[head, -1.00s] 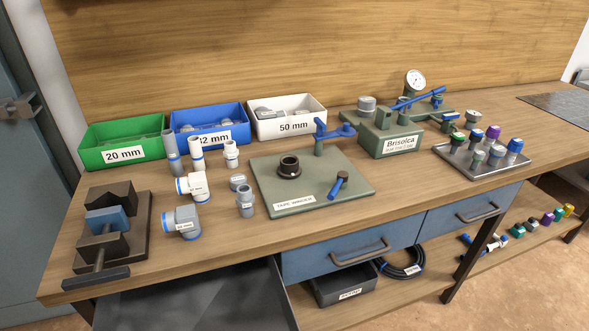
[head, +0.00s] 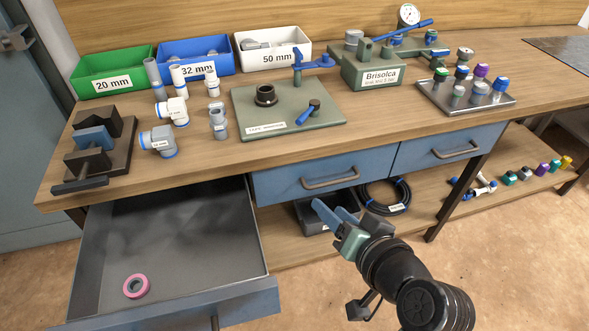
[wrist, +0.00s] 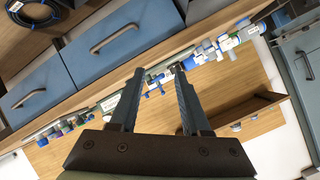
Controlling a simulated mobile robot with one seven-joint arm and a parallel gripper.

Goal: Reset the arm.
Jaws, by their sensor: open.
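My gripper (head: 331,207) is in front of the bench, before the drawers and over the lower shelf, with its blue fingers pointing up and left. It also shows in the wrist view (wrist: 160,72), its two fingers apart with nothing between them. The open drawer (head: 262,225) at the lower left of the head view holds a pink tape roll (head: 136,286) near its front left. My gripper is to the right of this drawer and apart from it.
The bench (head: 215,172) carries a vise (head: 95,150), grey and white fittings, a green plate (head: 335,112), labelled bins (head: 275,62), a gauge rig (head: 375,78) and a valve tray (head: 465,108). Two shut drawers (head: 310,175) face my gripper. A hose coil (head: 385,196) lies below.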

